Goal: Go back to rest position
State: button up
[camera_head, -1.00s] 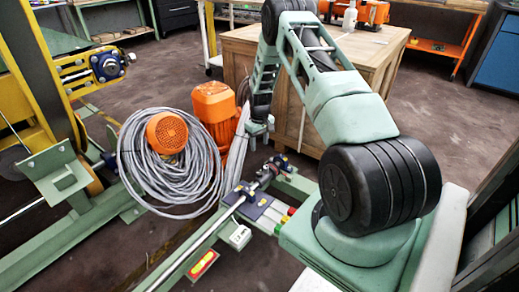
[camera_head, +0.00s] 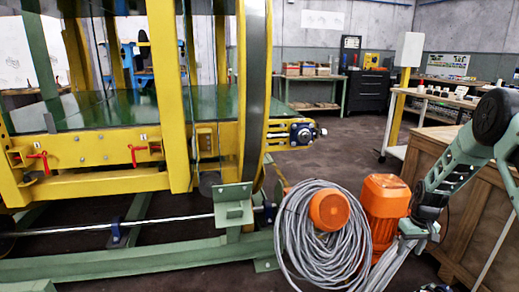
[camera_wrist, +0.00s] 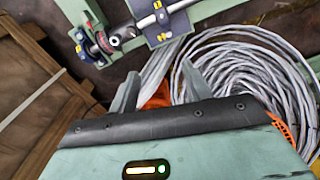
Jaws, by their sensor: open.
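In the head view my gripper (camera_head: 420,232) hangs at the right, just right of the orange motor (camera_head: 385,215). My arm reaches in from the right edge. A large coil of grey cable (camera_head: 300,235) lies in front of the motor around an orange round cap (camera_head: 329,210). The coil also shows at the right of the wrist view (camera_wrist: 245,65).
The yellow ring inverter frame (camera_head: 255,90) fills the left, on a green base (camera_head: 150,262). A wooden crate (camera_head: 475,225) stands close behind my arm at the right. A workbench (camera_head: 440,98) and a black cabinet (camera_head: 368,92) stand at the back. Floor is open between them.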

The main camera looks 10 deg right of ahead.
jog(key=a+r+n, duration=0.1)
jog(key=a+r, duration=0.4)
jog(key=a, duration=0.4)
jog(key=a+r+n, duration=0.1)
jog(key=a+r, duration=0.4)
jog(key=a, duration=0.3)
jog(key=s+a+r+n+y, duration=0.1)
jog(key=s+a+r, duration=0.3)
jog(key=a, duration=0.4)
jog(key=s+a+r+n, duration=0.1)
jog(key=s+a+r, duration=0.25)
jog(key=a, duration=0.35)
jog(key=s+a+r+n, duration=0.2)
jog(key=s+a, duration=0.2)
jog(key=s, duration=0.4)
jog(key=s+a+r+n, duration=0.1)
jog(key=s+a+r, duration=0.15)
jog(key=s, duration=0.55)
jog(key=s+a+r+n, duration=0.2)
jog(key=s+a, duration=0.2)
jog(key=s, duration=0.4)
notch_tip(320, 180, up, 27)
jog(key=s+p, duration=0.1)
jog(key=p, duration=2.5)
jog(key=shift+h+p, duration=0.35)
jog(key=shift+h, duration=0.05)
jog(key=shift+f, duration=0.1)
